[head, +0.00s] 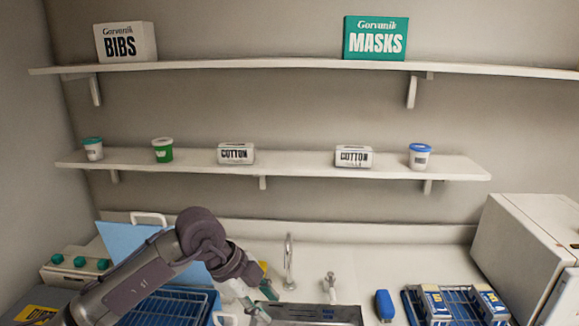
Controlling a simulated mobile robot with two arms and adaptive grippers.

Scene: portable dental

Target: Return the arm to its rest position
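My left arm comes in from the lower left and bends at a dark joint above the counter. My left gripper (247,302) points down near the sink, in front of the counter's back wall. Its fingers are small and partly cut off by the bottom edge, so I cannot tell whether they are open or hold anything. A small yellow patch and a teal patch show beside it, but I cannot tell what they belong to. My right arm and gripper are not in view.
A blue tray with a wire rack (165,304) lies beneath my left arm. A faucet (289,262) stands behind the sink (315,313). A blue bottle-like item (384,305) and a rack with boxes (452,301) are at right. Shelves (300,169) hold cups and cotton boxes.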

